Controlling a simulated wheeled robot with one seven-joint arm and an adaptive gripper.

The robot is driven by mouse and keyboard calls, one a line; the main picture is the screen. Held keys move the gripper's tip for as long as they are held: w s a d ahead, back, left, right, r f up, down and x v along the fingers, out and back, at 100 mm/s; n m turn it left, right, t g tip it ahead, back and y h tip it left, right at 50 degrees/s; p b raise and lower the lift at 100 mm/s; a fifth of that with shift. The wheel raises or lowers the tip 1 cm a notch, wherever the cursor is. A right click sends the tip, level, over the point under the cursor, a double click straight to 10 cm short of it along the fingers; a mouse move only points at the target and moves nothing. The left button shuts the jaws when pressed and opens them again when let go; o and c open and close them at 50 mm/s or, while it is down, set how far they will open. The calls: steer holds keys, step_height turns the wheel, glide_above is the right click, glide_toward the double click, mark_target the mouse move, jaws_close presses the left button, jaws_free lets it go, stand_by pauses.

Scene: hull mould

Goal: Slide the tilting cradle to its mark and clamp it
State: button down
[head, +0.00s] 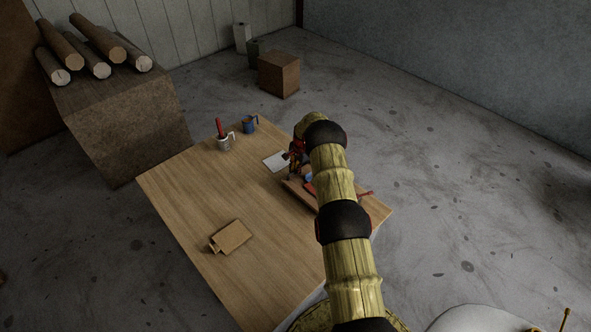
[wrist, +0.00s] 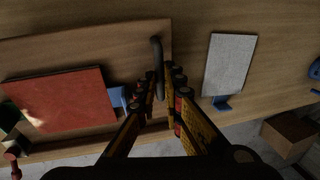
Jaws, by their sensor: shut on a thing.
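A wooden board (wrist: 90,48) with a red plate (wrist: 60,103) on it, apparently the cradle, lies at the table's right side; in the head view the board (head: 299,192) is mostly hidden by my arm. A dark curved handle (wrist: 157,55) stands at the board's right end in the wrist view. My gripper (wrist: 164,82) is shut on this handle; its fingers lie on either side of it. In the head view my gripper (head: 296,152) is at the board's far end. A small blue part (wrist: 118,97) sits beside the red plate. I cannot make out a clamp for certain.
A pale grey plate (head: 274,162) lies just beyond the board, with a blue piece (wrist: 221,103) at its edge. A flat brown piece (head: 231,237) lies nearer.

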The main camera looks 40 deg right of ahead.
steer(key=shift+w, duration=0.1)
steer(key=shift+a+f+h+b, duration=0.25)
steer(key=shift+f+h+b, duration=0.1)
steer(key=shift+f+b, duration=0.2)
steer(key=shift+a+f+h+b, duration=0.25)
steer(key=shift+f+h+b, duration=0.15)
steer(key=shift+b, duration=0.25)
steer(key=shift+s+a+f+h+b, duration=0.1)
steer(key=shift+s+f+h+b, duration=0.1)
steer(key=shift+h+b, duration=0.1)
steer(key=c, duration=2.1)
jaws_free()
steer(key=shift+w+f, duration=0.1)
steer(key=shift+f, duration=0.1)
steer(key=shift+c, duration=0.2)
steer(key=shift+o, duration=1.1)
steer(key=shift+r, duration=0.15)
steer(key=shift+r, duration=0.45)
steer(key=v, duration=1.1)
steer(key=shift+s, duration=0.25)
